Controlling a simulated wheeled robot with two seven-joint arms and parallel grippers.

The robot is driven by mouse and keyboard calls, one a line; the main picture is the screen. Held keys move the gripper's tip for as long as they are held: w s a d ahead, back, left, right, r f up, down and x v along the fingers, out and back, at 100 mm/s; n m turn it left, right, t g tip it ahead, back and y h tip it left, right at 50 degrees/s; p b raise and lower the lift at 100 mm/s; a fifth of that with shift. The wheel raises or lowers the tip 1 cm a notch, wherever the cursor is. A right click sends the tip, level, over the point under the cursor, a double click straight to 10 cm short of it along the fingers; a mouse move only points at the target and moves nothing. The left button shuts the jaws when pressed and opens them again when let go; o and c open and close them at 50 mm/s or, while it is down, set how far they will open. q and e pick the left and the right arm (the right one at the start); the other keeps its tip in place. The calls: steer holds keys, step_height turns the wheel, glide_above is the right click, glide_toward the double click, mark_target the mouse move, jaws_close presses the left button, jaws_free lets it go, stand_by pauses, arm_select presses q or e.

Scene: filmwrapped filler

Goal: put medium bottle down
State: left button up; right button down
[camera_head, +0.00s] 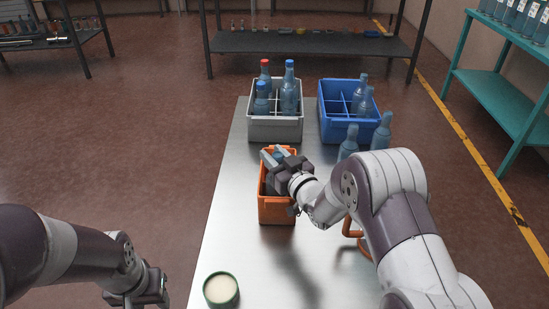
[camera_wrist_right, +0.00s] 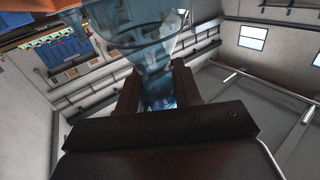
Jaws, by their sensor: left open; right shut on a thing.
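My right gripper (camera_head: 275,160) is over the orange crate (camera_head: 276,212) on the metal table. It is shut on a translucent blue bottle (camera_wrist_right: 155,60), which shows between the fingers in the right wrist view. In the head view the gripper hides nearly all of this bottle; only a little blue shows at the fingers. Whether the bottle touches the crate's floor cannot be seen. My left gripper (camera_head: 157,293) is open and empty, low at the left beside the table.
A grey crate (camera_head: 275,131) with several compartments holds three bottles. A blue crate (camera_head: 338,130) holds two bottles. Two more bottles (camera_head: 347,143) (camera_head: 382,131) stand at the table's right. A round green-rimmed tin (camera_head: 221,290) is at the near left. The table between tin and orange crate is clear.

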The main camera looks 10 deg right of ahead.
steer(key=c, duration=0.8)
jaws_free()
steer(key=shift+f, duration=0.1)
steer(key=shift+s+r, duration=0.1)
steer(key=shift+r, duration=0.15)
steer(key=s+d+f+m+g+h+p, duration=0.1)
steer(key=s+d+f+g+h, duration=0.25)
steer(key=s, duration=0.45)
steer(key=s+d+f+m+g+h, duration=0.1)
steer(key=s+d+f+g+h, duration=0.15)
steer(key=s+d+g, duration=0.35)
steer(key=s+g, duration=0.2)
steer(key=s, duration=0.3)
steer(key=s+a+m+g, duration=0.1)
steer(key=s, duration=0.4)
steer(key=s+a+m+g, duration=0.1)
steer(key=s+g, duration=0.1)
steer(key=s, duration=0.4)
steer(key=shift+g+h, duration=0.35)
steer(key=shift+h, duration=0.05)
